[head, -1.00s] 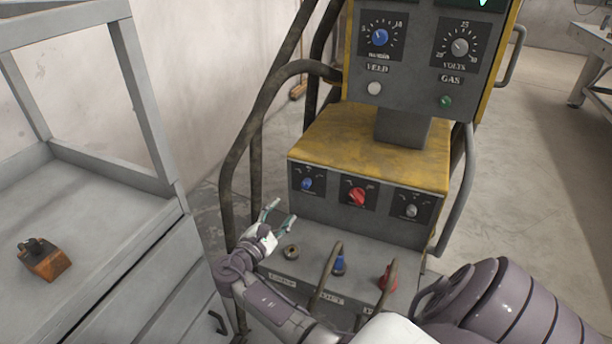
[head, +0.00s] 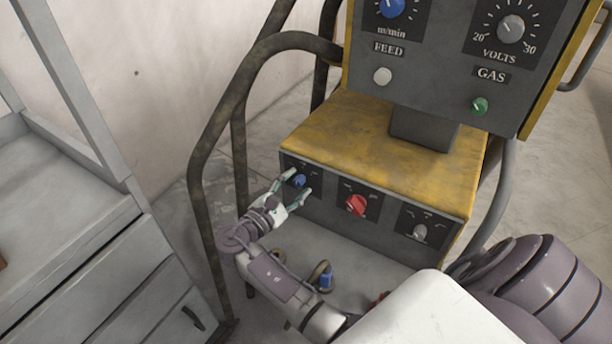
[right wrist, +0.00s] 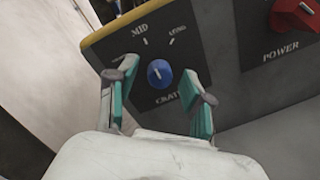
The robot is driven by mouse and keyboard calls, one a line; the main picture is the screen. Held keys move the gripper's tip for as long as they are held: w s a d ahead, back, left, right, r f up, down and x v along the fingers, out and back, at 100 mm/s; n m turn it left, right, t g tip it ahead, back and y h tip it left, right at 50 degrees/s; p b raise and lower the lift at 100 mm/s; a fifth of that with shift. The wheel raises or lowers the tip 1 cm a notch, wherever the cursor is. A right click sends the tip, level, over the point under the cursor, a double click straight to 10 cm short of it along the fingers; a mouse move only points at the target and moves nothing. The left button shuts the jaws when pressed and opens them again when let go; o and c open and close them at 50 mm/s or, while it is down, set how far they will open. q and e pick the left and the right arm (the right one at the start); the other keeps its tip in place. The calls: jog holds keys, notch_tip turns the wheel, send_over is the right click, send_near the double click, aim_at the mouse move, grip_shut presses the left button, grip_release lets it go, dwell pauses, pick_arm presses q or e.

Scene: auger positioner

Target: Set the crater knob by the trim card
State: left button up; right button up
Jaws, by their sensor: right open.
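The crater knob (head: 299,180) is a small blue knob on a dark plate at the left of the lower panel. In the right wrist view the blue knob (right wrist: 159,73) sits above a label that reads in part "CRAT", with "MID" and another mark above it. My right gripper (head: 291,187) is open in front of the knob. In the right wrist view its fingers (right wrist: 157,90) stand to the left and right of the knob, apart from it. No trim card can be made out in these frames. My left gripper is not in view.
A red power knob (head: 356,204) and a grey knob (head: 420,231) sit to the right on the same panel. The yellow-topped housing (head: 380,150) lies above. A dark tube frame (head: 203,170) stands left. A grey cabinet (head: 90,240) fills the left side.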

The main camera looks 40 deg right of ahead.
jog(key=shift+d, duration=0.15)
jog(key=shift+r, duration=0.1)
jog(key=shift+c, duration=0.7)
grip_shut()
